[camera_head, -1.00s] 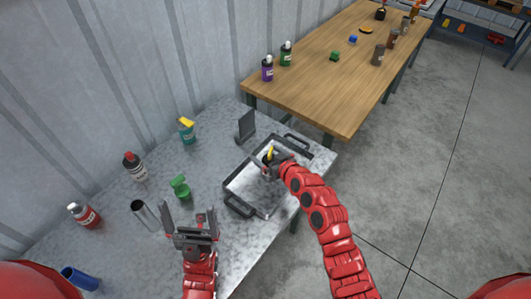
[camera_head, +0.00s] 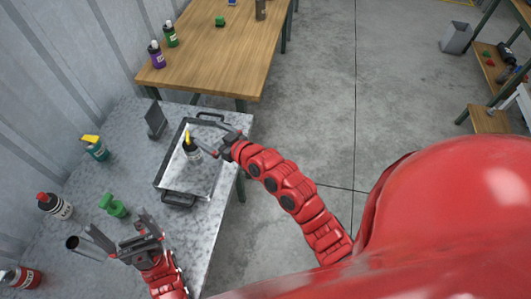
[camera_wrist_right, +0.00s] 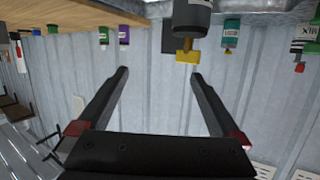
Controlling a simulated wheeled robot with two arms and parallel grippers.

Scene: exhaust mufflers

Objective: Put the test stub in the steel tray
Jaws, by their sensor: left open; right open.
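A short open steel pipe (camera_head: 80,243), which I take to be the test stub, stands on the metal table at the lower left, just left of my left gripper. My left gripper (camera_head: 118,226) is open and empty. The steel tray (camera_head: 168,176) with two dark handles lies on the table's right part. A dark bottle with a yellow cap (camera_head: 192,148) stands in the tray. My right gripper (camera_head: 211,140) is open beside that bottle. In the right wrist view the bottle (camera_wrist_right: 191,20) shows upside down beyond the open fingers, apart from them.
A green trigger-shaped item (camera_head: 113,206), a teal bottle (camera_head: 96,148), a white-and-black bottle (camera_head: 55,207) and a red can (camera_head: 22,277) stand on the left. A dark upright plate (camera_head: 155,119) stands behind the tray. A wooden table (camera_head: 215,60) is beyond.

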